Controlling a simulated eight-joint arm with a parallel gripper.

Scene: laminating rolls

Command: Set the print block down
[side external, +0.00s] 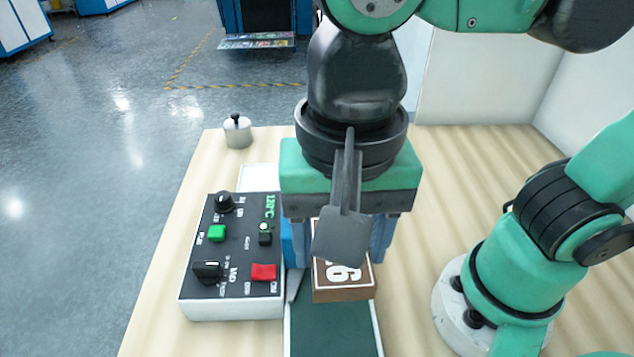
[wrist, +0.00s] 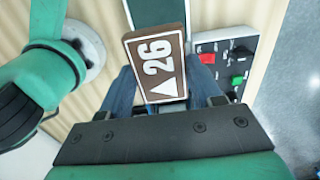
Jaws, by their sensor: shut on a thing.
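The print block (side external: 343,283) is brown with a white "26" and a white triangle on its top. In the wrist view the print block (wrist: 156,64) sits between the blue fingers of my gripper (wrist: 160,92). My gripper (side external: 338,245) points down and is shut on the block. I cannot tell whether the block touches the strip. The wrist camera mount hides part of the block's top in the side view.
A control box (side external: 231,258) with knobs, green and red buttons and a "120°C" display stands close to the left of the gripper. A small metal weight with a black knob (side external: 237,131) stands at the table's far left corner. The wooden table (side external: 480,165) is clear at the back right.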

